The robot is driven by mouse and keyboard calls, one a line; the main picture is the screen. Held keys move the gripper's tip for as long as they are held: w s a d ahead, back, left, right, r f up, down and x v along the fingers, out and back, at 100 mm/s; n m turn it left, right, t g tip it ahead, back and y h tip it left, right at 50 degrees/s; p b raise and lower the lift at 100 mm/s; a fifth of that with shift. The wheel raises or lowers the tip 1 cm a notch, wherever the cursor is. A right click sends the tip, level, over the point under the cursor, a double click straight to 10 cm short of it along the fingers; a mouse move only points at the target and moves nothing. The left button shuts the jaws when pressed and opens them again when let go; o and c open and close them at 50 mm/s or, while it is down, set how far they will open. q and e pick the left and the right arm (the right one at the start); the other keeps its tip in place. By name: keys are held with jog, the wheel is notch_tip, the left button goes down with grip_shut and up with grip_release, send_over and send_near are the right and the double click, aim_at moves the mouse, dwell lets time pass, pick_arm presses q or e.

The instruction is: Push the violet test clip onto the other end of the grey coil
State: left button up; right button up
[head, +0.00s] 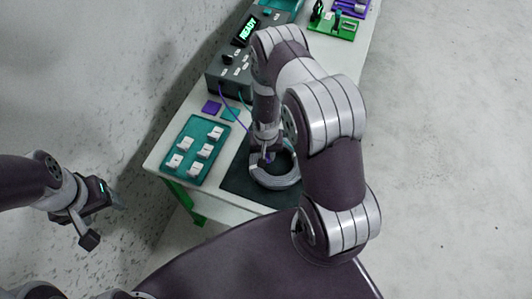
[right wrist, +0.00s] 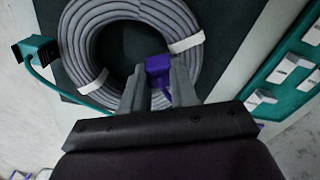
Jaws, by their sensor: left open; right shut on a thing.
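The grey coil (head: 275,182) lies on a dark mat (head: 237,181) on the bench. In the right wrist view the coil (right wrist: 88,42) is a thick ring with white bands. My right gripper (head: 267,154) is shut on the violet test clip (right wrist: 158,66), over the coil's inner edge. I cannot tell whether the clip touches a coil end; the fingers hide part of it. A teal clip (right wrist: 36,49) with a teal lead is beside the coil's outer edge in the right wrist view. My left gripper (head: 104,217) is open and empty, left of the bench.
A grey tester box (head: 238,62) with a READY display stands behind the mat, with violet and teal leads. A teal tray (head: 181,142) with several white parts is left of the mat. Violet (head: 211,107) and teal (head: 230,114) pads lie between. A green tray (head: 333,28) is at the back.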

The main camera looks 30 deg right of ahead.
pick_arm(q)
jog(key=shift+f+b, duration=0.4)
jog(key=shift+f, duration=0.05)
dwell(0.9)
jog(key=shift+r+p, duration=0.4)
jog(key=shift+f+b, duration=0.55)
dwell(1.9)
jog(key=shift+r+p, duration=0.4)
jog(key=shift+p, duration=0.05)
jog(key=shift+f+b, duration=0.65)
dwell(2.7)
